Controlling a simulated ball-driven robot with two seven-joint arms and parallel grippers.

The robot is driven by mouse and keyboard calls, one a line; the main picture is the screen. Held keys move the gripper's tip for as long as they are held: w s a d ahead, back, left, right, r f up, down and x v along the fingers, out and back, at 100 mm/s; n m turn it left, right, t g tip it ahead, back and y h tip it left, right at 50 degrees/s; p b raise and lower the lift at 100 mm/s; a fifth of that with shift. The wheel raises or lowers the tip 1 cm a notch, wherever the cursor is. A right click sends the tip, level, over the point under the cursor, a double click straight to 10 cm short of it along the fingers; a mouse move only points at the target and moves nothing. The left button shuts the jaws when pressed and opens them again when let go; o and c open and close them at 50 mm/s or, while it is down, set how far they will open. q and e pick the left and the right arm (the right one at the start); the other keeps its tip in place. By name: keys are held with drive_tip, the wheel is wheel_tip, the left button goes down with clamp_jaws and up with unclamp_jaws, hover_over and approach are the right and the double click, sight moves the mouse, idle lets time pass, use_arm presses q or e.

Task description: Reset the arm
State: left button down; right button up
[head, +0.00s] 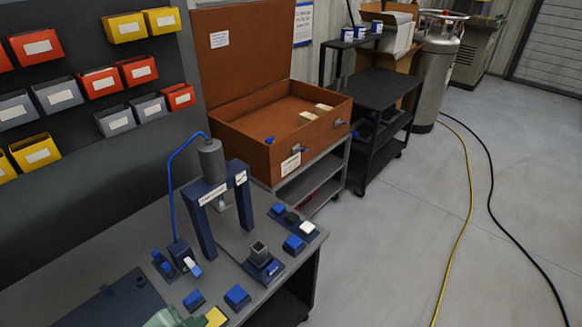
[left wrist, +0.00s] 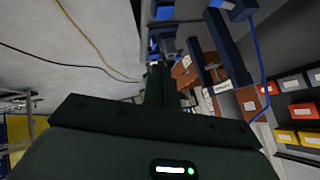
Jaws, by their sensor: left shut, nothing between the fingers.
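My left gripper (left wrist: 158,72) shows in the left wrist view as a dark green body with its narrow fingers together, pointing up the picture. It is shut and empty. In the head view only a pale green part of my left gripper or arm (head: 168,318) shows at the bottom edge, at the near side of the grey workbench (head: 100,262). A small yellow piece (head: 216,317) shows beside it, cut by the frame; I cannot tell what it is. My right gripper is in neither view.
A blue press (head: 222,190) stands on the bench, with several blue blocks (head: 237,296) and a square-tube fixture (head: 260,255) around it. An open brown crate (head: 278,120) on a cart stands behind. Bins (head: 36,47) hang at left. Hoses (head: 467,190) cross the open floor.

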use_arm(q)
drive_tip(key=s+a+r+n+g+y, duration=0.1)
drive_tip(key=s+a+r+n+y, duration=0.1)
drive_tip(key=s+a+r+y, duration=0.3)
drive_tip(key=s+a+n+y, duration=0.1)
drive_tip(key=s+a+y, duration=0.1)
drive_tip(key=a, duration=0.4)
drive_tip(key=s+d+f+g+h+b, duration=0.2)
drive_tip(key=f+b, duration=0.2)
drive_tip(key=f, duration=1.5)
drive_tip(key=s+d+f+g+h+b, duration=0.1)
drive_tip(key=s+d+f+g+b, duration=0.3)
drive_tip(key=f, duration=1.4)
drive_tip(key=s+a+f+n+h+b, duration=0.1)
drive_tip(key=s+f+n+b, duration=0.2)
drive_tip(key=s+f, duration=1.4)
wheel_tip(320, 180, down, 3)
drive_tip(key=b, duration=0.4)
drive_tip(key=shift+s+a+f+n+g+h, duration=0.2)
drive_tip(key=shift+s+a+n+g+h, duration=0.1)
drive_tip(key=shift+s+h, duration=0.1)
drive_tip(key=shift+w, duration=0.1)
